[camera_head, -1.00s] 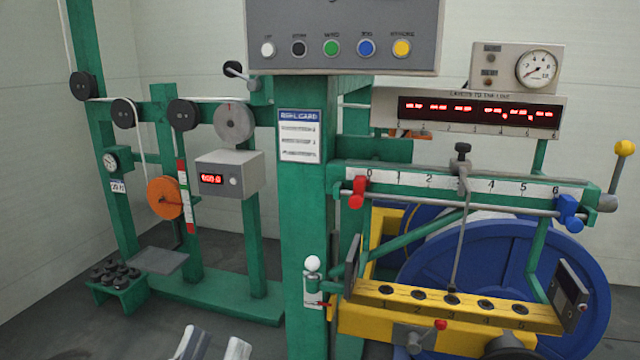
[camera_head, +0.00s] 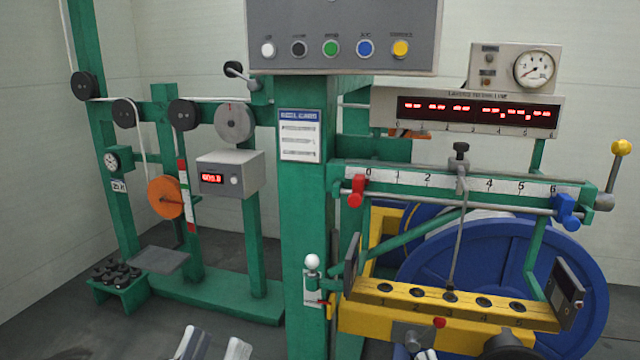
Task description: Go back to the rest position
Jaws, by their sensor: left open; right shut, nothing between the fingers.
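My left gripper (camera_head: 214,347) shows at the bottom edge of the head view, left of the central green post. Its two pale fingertips stand apart with nothing between them. My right gripper (camera_head: 415,354) barely shows at the bottom edge, below the yellow block with holes. Its pale fingertips are close together, and nothing is seen held. The rest of both grippers and both arms are cut off by the frame.
The green post (camera_head: 303,220) stands between the grippers. A yellow block with several holes (camera_head: 365,318) and a blue reel (camera_head: 480,262) are at right. A weight tray (camera_head: 120,283) and grey plate (camera_head: 160,260) are at left. Floor shows at lower left.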

